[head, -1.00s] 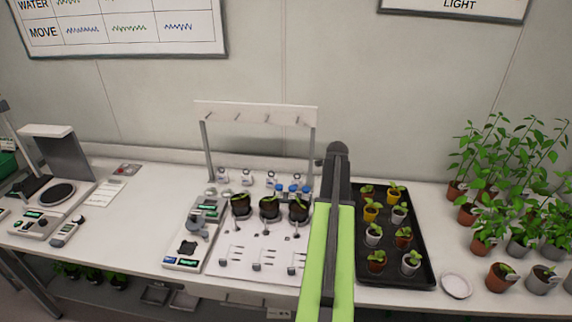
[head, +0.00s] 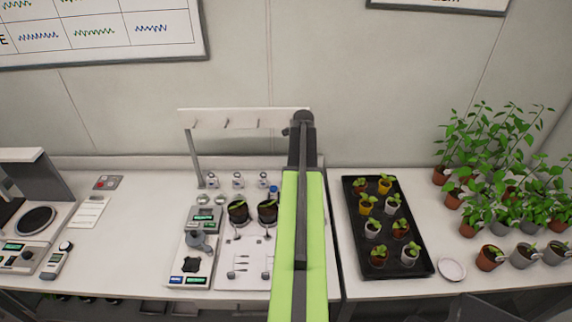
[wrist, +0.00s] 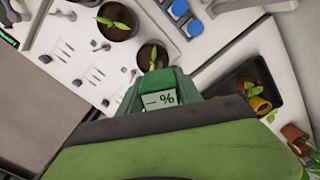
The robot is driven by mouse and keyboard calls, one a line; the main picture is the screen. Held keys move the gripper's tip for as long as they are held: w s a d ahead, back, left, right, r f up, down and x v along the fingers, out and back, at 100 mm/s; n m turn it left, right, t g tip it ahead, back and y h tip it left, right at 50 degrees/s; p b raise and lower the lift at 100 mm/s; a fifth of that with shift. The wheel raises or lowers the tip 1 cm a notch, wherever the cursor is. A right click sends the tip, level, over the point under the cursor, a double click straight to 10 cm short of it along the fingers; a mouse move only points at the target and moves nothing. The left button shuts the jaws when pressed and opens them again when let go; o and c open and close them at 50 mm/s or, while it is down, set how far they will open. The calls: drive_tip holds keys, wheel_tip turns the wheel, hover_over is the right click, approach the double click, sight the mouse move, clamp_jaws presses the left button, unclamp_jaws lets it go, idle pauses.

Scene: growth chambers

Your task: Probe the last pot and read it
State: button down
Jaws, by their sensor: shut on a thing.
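In the wrist view my gripper (wrist: 160,118) is shut on a green handheld meter (wrist: 180,82) whose small display reads "– %". A dark pot with a seedling (wrist: 152,57) is just beyond the meter's front end. The meter's tip is hidden, so I cannot tell whether it touches the soil. In the head view two dark pots, one left (head: 238,211) and one right (head: 267,212), show left of my arm, which hides my gripper and the meter.
A black tray of small potted seedlings (head: 352,240) lies right of my arm. A white saucer (head: 452,269) and taller plants (head: 500,200) stand farther right. Blue-capped bottles (wrist: 179,9) are near the pots. A console (head: 190,262) stands left. The bench farther left has free room.

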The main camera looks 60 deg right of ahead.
drive_tip(key=shift+s+f, duration=0.15)
drive_tip(key=f+b, duration=0.3)
drive_tip(key=b, duration=0.1)
drive_tip(key=w+f+b, duration=0.1)
drive_tip(key=f+b, duration=0.1)
drive_tip(key=shift+a+f, duration=0.2)
drive_tip(key=shift+f, duration=0.1)
drive_tip(key=shift+s, duration=0.1)
drive_tip(key=shift+f, duration=0.2)
idle(0.8)
drive_tip(key=shift+f+b, duration=2.25)
drive_tip(key=shift+b, duration=0.1)
drive_tip(key=c, duration=0.7)
unclamp_jaws()
drive_tip(key=shift+r, duration=0.15)
